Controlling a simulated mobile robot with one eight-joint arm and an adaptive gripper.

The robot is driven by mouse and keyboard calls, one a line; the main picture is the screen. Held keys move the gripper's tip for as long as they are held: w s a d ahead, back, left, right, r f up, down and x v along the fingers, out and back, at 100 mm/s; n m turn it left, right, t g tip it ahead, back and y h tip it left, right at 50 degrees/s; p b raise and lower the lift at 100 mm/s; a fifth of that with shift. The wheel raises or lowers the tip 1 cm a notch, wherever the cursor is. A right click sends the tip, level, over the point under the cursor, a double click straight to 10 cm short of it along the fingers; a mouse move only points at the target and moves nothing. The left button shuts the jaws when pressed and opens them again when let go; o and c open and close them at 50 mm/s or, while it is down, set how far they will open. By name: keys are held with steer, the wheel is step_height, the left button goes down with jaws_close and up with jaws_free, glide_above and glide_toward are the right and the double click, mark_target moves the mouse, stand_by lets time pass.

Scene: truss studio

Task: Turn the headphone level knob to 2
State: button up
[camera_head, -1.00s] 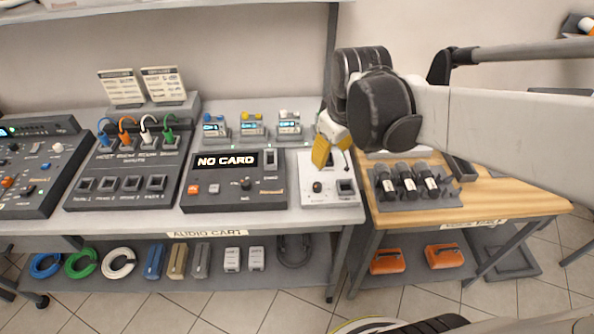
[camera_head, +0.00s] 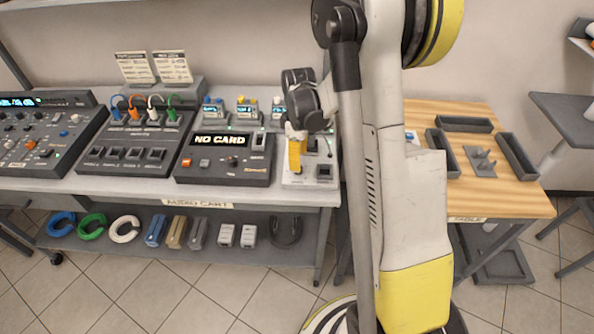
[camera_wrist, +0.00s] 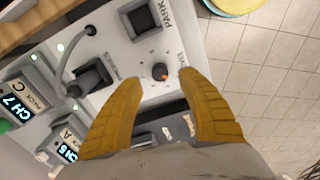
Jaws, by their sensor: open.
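A small dark knob with an orange mark (camera_wrist: 160,73) stands on a white panel (camera_wrist: 125,50) in the wrist view. Its lettering is partly covered and too small to read. My gripper (camera_wrist: 150,74) is open, with one yellow finger on each side of the knob and gaps between. I cannot tell whether the fingertips touch the panel. In the head view the white panel (camera_head: 299,181) is at the cart's right end. My gripper (camera_head: 295,168) points down over it and hides the knob there.
A wooden table (camera_head: 510,190) with dark trays is at right.

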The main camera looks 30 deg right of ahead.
step_height(320, 180, down, 4)
steer(key=shift+f+b, duration=0.25)
steer(key=shift+b, duration=0.35)
jaws_close()
